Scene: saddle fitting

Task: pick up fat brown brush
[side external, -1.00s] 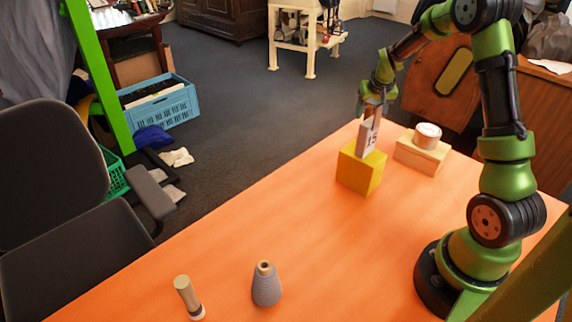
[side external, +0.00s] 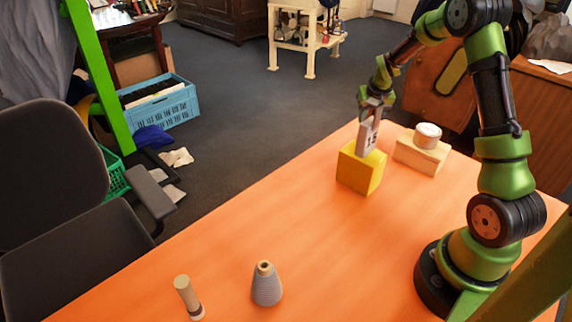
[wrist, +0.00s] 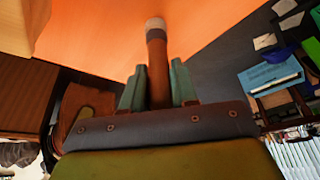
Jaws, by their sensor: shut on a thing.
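The fat brown brush (wrist: 157,70) shows in the wrist view, with a brown handle, a dark band and a pale end pointing away from me. My gripper (wrist: 158,88) is shut on its handle, one green finger on each side. In the side external view my gripper (side external: 374,102) is at the far part of the table, just above and behind a white block marked 15 (side external: 368,138). The brush is mostly hidden there by the gripper and the block.
The white block is at a yellow cube (side external: 361,172) on the orange table (side external: 290,215). A pale wooden block (side external: 420,158) with a round white-topped piece (side external: 428,136) is to its right. A grey cone (side external: 266,288) and a tan cylinder (side external: 188,297) stand near the front.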

